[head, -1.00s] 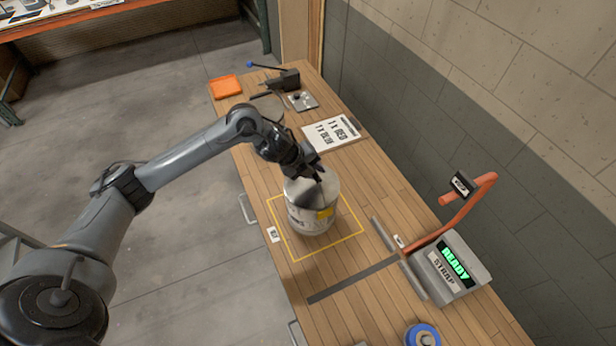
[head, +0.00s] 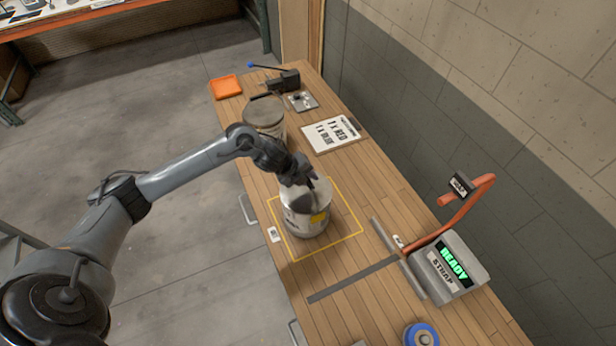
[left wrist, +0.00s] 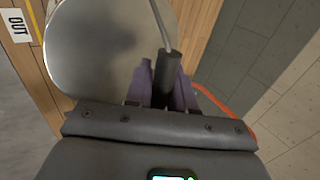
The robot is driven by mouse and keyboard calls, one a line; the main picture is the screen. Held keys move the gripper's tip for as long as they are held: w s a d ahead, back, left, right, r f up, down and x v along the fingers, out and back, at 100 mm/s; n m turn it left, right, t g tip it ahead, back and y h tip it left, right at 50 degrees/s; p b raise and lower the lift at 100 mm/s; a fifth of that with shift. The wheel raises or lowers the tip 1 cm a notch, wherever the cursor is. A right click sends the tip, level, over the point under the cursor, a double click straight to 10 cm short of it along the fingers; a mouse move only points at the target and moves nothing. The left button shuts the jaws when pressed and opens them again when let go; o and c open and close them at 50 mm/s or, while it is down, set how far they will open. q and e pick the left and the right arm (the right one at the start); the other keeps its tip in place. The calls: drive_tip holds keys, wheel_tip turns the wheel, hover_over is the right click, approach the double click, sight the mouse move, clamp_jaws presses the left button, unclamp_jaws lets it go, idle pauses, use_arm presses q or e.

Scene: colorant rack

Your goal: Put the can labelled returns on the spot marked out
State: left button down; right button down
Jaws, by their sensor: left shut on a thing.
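In the left wrist view the can's round metal lid (left wrist: 95,50) fills the upper left, and the handle's dark grip (left wrist: 168,75) lies between my fingers (left wrist: 165,88). A tag reading OUT (left wrist: 17,25) lies beside the yellow line. My right gripper is not in view.
Another can (head: 264,118) stands farther back on the bench, behind my left arm. An order sheet (head: 332,134), an orange tray (head: 226,87) and a dark tool (head: 283,80) lie beyond. A strap machine (head: 447,265) and a blue roll (head: 422,335) are at right.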

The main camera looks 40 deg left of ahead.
use_arm(q)
drive_tip(key=shift+f, duration=0.1)
drive_tip(key=c, duration=1)
unclamp_jaws()
drive_tip(key=shift+o, duration=0.2)
